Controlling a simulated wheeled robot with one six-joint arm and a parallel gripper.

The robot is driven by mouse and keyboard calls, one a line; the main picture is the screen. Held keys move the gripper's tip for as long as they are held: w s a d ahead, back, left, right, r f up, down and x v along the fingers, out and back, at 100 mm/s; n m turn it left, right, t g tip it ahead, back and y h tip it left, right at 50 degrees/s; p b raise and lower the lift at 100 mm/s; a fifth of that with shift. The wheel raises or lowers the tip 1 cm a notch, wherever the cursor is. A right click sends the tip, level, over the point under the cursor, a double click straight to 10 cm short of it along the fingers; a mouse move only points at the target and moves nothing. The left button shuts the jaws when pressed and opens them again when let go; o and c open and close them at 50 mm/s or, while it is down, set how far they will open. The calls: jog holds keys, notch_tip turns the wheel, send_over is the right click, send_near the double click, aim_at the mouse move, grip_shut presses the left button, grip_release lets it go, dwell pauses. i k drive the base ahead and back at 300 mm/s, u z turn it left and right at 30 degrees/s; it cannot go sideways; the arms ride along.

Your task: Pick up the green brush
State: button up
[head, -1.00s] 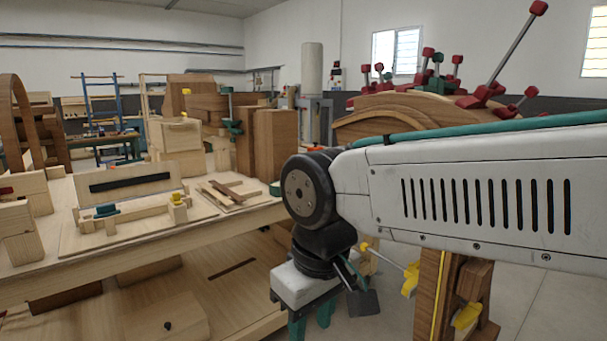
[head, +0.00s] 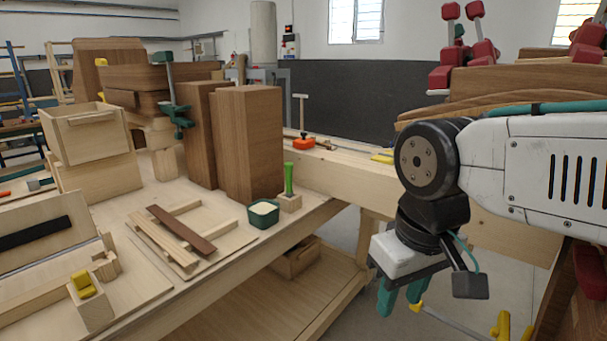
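My gripper (head: 402,298) hangs to the right of the bench, pointing down, apart from the brush. Its two teal fingers have a gap between them, with nothing seen held.
The workbench (head: 330,212) carries tall brown wood blocks (head: 250,145) behind the tub and a board with wooden strips (head: 185,240) to its left. An orange-based tool (head: 304,141) stands farther back. Curved wood with red clamps (head: 468,55) is at the right.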

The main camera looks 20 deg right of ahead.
aim_at(288, 166)
jog(key=u, duration=0.05)
jog(key=i, duration=1.2)
jog(key=u, duration=0.2)
